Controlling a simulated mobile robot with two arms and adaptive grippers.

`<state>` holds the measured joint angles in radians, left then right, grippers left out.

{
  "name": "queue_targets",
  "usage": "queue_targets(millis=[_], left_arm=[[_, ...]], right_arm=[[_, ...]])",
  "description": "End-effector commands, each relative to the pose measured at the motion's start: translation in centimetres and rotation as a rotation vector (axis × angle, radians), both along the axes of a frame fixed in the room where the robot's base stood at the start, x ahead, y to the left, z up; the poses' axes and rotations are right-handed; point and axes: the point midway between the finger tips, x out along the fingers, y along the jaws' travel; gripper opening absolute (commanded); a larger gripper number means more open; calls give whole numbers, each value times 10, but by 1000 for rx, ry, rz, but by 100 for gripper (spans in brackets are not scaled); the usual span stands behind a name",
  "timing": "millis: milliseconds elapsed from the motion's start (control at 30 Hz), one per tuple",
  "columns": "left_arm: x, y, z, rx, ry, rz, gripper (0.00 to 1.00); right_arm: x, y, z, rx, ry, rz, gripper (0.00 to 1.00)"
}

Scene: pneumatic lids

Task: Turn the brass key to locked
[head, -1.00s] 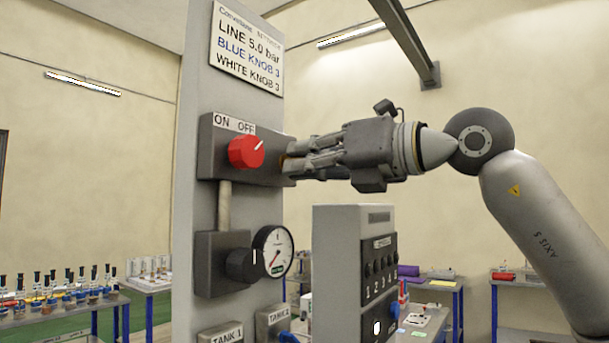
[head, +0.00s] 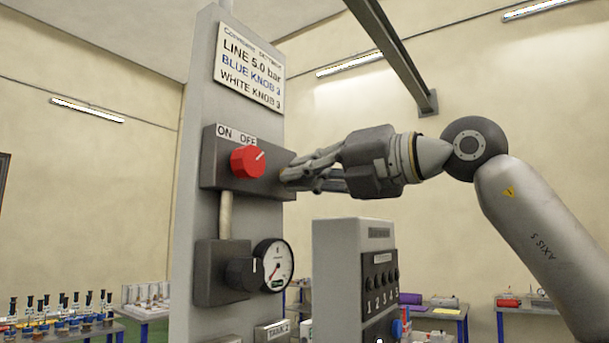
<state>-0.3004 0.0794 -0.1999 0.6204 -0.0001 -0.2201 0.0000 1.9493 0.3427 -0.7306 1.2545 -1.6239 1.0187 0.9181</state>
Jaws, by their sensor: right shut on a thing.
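The brass key is almost wholly hidden; only a small yellowish bit (head: 284,174) shows at the right side of the dark switch box (head: 221,142). My right gripper (head: 291,178) reaches in from the right, its fingertips at that side of the box and shut on the key. Its fingers are rolled, one partly across the other. The key's position and any locked mark cannot be seen. My left gripper is not in view.
A red knob (head: 248,161) is on the box front under an ON OFF label. Below are a black knob (head: 243,272) and a gauge (head: 274,264). A grey cabinet with numbered knobs (head: 352,240) stands under my right gripper.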

Motion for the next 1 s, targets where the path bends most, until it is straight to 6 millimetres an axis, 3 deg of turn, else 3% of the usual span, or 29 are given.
queue_targets(millis=[267, 300, 467, 767, 1000], left_arm=[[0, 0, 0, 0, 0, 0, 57], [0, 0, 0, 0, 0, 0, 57], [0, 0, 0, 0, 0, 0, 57], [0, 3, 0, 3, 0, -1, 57], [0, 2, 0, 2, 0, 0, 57]], right_arm=[[0, -2, 3, 9, -3, -2, 0], [0, -2, 3, 9, -3, -2, 9], [0, -1, 3, 6, -3, -2, 27], [0, -2, 1, 3, -1, -1, 27], [-16, -28, 1, 3, -3, -4, 27]])
